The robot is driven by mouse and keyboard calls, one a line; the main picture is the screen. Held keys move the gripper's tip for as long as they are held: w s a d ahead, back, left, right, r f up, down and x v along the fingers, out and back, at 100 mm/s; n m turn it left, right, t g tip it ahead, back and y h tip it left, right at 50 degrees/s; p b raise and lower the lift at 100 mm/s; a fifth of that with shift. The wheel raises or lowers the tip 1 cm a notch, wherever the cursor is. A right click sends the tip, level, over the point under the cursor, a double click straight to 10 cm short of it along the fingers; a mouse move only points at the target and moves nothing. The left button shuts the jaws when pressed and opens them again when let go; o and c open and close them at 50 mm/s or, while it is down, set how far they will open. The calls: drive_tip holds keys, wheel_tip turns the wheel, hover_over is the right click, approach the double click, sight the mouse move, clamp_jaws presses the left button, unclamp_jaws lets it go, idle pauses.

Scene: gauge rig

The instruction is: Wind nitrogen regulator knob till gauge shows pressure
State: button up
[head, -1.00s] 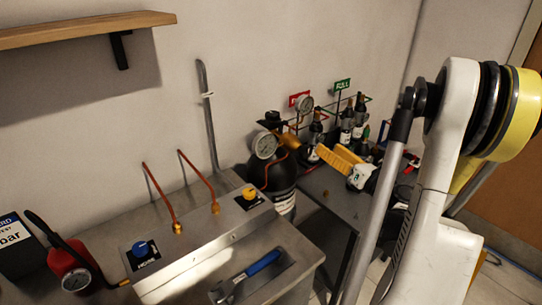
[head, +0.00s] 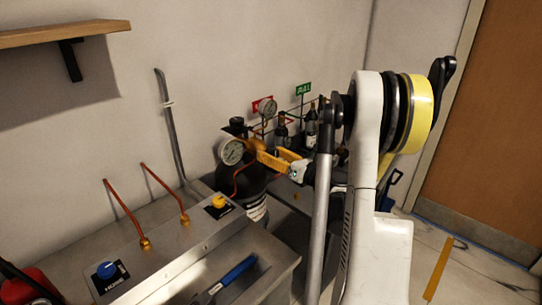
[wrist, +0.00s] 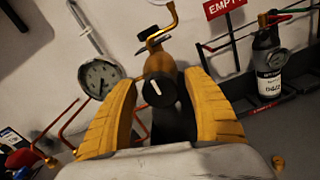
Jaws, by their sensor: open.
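The black regulator knob (wrist: 160,91), with a white mark on its face, sits on a brass regulator body (wrist: 157,62) in the wrist view. My gripper (wrist: 159,80) is open, its yellow fingers on either side of the knob, with visible gaps. In the head view my gripper (head: 259,152) is beside the regulator on the black cylinder (head: 252,184) and hides the knob. A round white gauge (wrist: 98,77) is left of the knob; it also shows in the head view (head: 232,151). Its needle is too small to read surely.
A metal bench panel (head: 165,250) with blue and yellow knobs and copper tubes stands at front left. An "EMPTY" sign (wrist: 224,6) is close at upper right.

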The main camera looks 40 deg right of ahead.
drive_tip(key=c, duration=1.2)
drive_tip(key=shift+m, duration=0.3)
drive_tip(key=m+b, duration=0.1)
drive_tip(key=m, duration=0.4)
drive_tip(key=shift+b, duration=0.4)
drive_tip(key=m+b, duration=0.1)
drive_tip(key=m, duration=0.5)
drive_tip(key=shift+f+m, duration=0.1)
drive_tip(key=shift+m, duration=0.3)
drive_tip(key=m+b, duration=0.1)
drive_tip(key=m, duration=1)
drive_tip(key=shift+b, duration=0.3)
drive_tip(key=shift+m, duration=0.4)
